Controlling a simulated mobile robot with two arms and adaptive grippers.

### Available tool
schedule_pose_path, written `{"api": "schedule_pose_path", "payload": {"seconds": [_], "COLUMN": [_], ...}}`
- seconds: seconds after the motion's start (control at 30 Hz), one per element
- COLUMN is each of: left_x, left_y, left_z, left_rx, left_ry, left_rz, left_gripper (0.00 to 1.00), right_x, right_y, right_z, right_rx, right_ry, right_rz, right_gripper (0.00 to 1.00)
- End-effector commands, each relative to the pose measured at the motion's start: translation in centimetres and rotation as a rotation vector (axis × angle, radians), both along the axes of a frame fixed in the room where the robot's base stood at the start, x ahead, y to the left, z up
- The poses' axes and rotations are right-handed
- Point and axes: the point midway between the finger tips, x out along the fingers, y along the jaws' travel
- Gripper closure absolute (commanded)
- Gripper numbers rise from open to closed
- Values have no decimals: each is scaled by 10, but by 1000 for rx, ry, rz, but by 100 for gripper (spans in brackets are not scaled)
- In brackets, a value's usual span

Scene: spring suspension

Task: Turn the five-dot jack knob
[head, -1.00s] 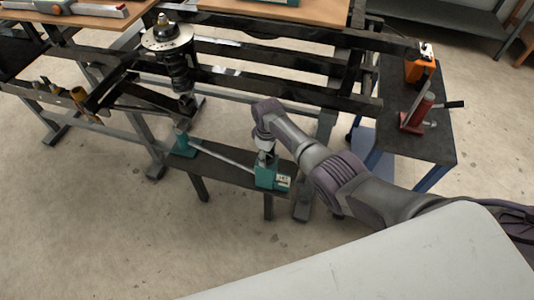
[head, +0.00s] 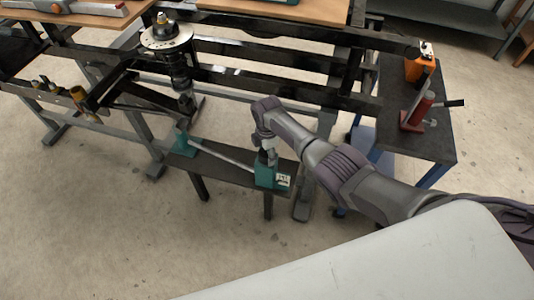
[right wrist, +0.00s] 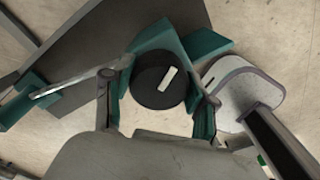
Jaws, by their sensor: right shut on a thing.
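The teal jack (head: 266,172) stands at the right end of a low dark bench, with a pale label whose dots are too small to count. Its round black knob (right wrist: 158,80) has a white bar mark, which points up and slightly right in the right wrist view. My right gripper (head: 267,155) reaches down onto the jack from above. In the right wrist view its fingers (right wrist: 157,95) lie on either side of the knob, shut on it. The knob is hidden by the gripper in the head view. My left gripper is not in view.
A grey rod (head: 222,154) runs from the jack to a teal piece (head: 182,140) at the bench's left end. A coil spring assembly (head: 180,70) and dark frame rails stand behind. A cart (head: 435,145) at right carries a red jack (head: 420,108) and an orange one (head: 421,68).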

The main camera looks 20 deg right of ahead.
Motion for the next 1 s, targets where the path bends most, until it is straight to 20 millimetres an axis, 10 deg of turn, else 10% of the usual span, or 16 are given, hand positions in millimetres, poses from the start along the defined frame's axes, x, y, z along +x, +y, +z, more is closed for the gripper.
{"api": "schedule_pose_path", "payload": {"seconds": [1.0], "left_x": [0], "left_y": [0], "left_z": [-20], "left_rx": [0], "left_ry": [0], "left_rz": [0], "left_gripper": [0], "right_x": [2], "right_y": [1], "right_z": [-1], "right_rx": [0], "right_ry": [-2], "right_rz": [889], "right_gripper": [78]}}
